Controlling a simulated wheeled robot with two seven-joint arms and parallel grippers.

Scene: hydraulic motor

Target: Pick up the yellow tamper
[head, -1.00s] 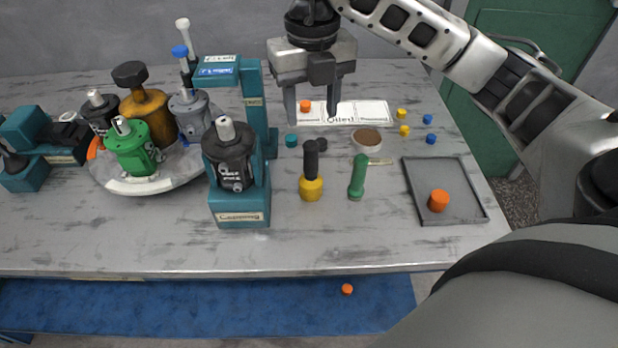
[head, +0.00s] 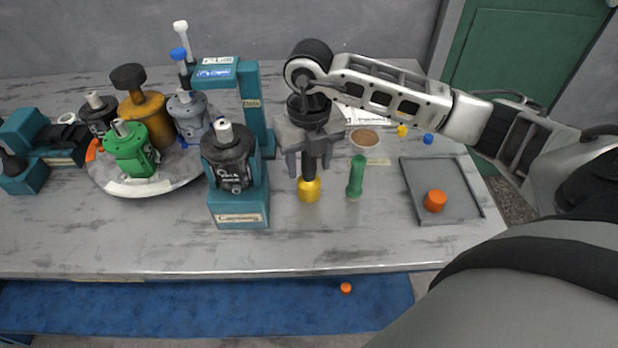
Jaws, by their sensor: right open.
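The yellow tamper (head: 309,189) stands upright on the table, yellow base down, with its black handle pointing up. My right gripper (head: 309,170) is open directly above and around the tamper's handle, pointing down. One finger shows to the left of the handle and one to the right. The top of the handle is hidden by the gripper body. I cannot tell whether the fingers touch the handle. My left gripper is not in view.
A green tool (head: 355,178) stands close to the right of the tamper. A teal press (head: 239,208) holding a black motor (head: 229,160) stands to the left. A grey tray (head: 467,210) with an orange cap (head: 435,201) lies at right. The table front is clear.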

